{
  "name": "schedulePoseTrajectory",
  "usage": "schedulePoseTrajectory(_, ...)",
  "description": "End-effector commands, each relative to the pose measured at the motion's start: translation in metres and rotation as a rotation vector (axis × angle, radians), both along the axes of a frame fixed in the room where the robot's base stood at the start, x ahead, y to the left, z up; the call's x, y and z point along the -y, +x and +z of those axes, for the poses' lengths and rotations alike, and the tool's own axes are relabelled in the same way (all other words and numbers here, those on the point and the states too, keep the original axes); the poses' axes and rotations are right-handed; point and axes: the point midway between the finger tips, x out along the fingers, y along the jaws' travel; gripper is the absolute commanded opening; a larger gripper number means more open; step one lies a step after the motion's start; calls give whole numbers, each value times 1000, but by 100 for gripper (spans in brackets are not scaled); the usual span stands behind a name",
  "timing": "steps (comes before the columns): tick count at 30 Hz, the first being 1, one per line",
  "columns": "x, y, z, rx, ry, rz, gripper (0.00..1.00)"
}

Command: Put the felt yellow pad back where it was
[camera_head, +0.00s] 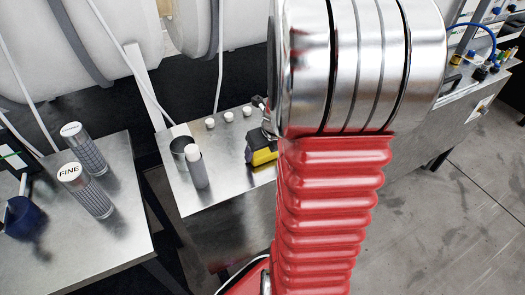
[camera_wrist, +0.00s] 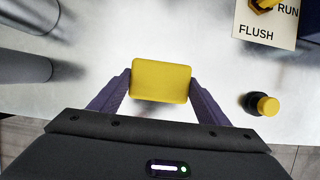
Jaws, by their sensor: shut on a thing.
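The yellow pad (camera_wrist: 161,80) is a rounded block between the two purple fingers of my gripper (camera_wrist: 160,85) in the wrist view. My gripper is shut on it, one finger at each side. A pale steel bench top (camera_wrist: 205,40) lies under it; I cannot tell whether the pad touches the bench. In the head view the pad (camera_head: 264,156) shows as a small yellow patch near the bench's edge, partly hidden by my red arm. The pad's original place cannot be made out in either view.
A grey cylinder (camera_head: 197,167) and a dark cup (camera_head: 181,150) stand left of the pad. White knobs (camera_head: 228,116) are behind. A FLUSH/RUN plate (camera_wrist: 265,25) and a black, yellow-topped piece (camera_wrist: 264,104) are at right. "FINE" cartridges (camera_head: 85,190) stand on the left table.

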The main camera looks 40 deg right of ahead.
Motion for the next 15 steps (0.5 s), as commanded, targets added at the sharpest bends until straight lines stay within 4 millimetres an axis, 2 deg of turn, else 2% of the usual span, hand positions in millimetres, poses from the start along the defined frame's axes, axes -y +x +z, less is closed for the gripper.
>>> schedulePoseTrajectory(9,0,0,-2,0,0,-1,48)
schedulePoseTrajectory(10,0,0,-1,1,0,-1,72)
schedulePoseTrajectory(15,0,0,-1,1,0,-1,83)
